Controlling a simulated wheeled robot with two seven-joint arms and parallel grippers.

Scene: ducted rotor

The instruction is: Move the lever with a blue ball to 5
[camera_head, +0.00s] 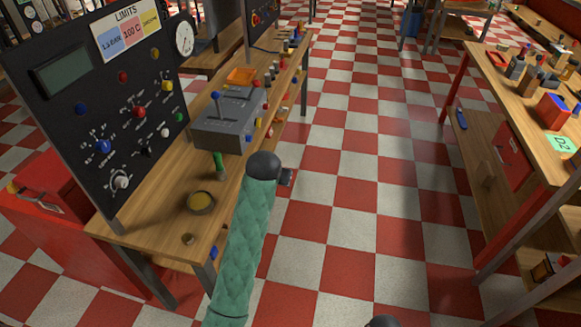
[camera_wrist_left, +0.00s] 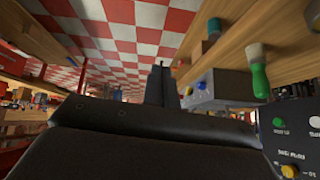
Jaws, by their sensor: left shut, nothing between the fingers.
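The lever with a blue ball (camera_head: 215,96) stands up from the left part of a grey control box (camera_head: 222,132) on the wooden workbench in the head view. The scale marks by it are too small to read. My left arm, in a green padded sleeve, reaches up in front of the bench. My left gripper (camera_head: 287,177) is mostly hidden behind its black wrist, right of and below the box, apart from the lever. In the left wrist view its fingers (camera_wrist_left: 160,86) are together and empty, with the grey box (camera_wrist_left: 225,88) beyond them to the right.
A black panel (camera_head: 105,95) with knobs and a gauge stands behind the bench at left. The checkered floor (camera_head: 360,190) right of my arm is clear.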

